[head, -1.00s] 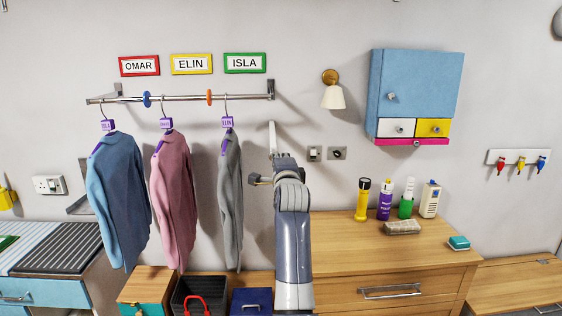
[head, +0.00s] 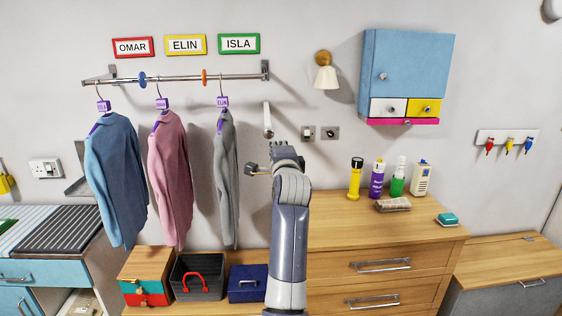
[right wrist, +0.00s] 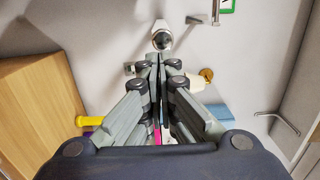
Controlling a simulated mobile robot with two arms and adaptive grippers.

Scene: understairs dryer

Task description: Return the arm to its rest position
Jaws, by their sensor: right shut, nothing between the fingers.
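My right arm (head: 288,235) rises from the bottom middle of the head view, in front of the wooden drawer unit. Its wrist end points up and toward the wall, and the fingers are mostly hidden there. In the right wrist view my right gripper (right wrist: 158,62) is shut, with its fingers together and nothing between them. A pale upright piece with a round end (head: 267,120) is at the wall just above the wrist; it also shows beyond the fingertips in the right wrist view (right wrist: 162,36). I cannot tell the gap. My left gripper is not in view.
A grey garment (head: 225,180) hangs from the rail (head: 190,77) just left of my arm, beside pink (head: 170,180) and blue (head: 115,180) ones. Bottles (head: 377,180) stand on the drawer unit (head: 340,225) to the right, below a blue cabinet (head: 405,65).

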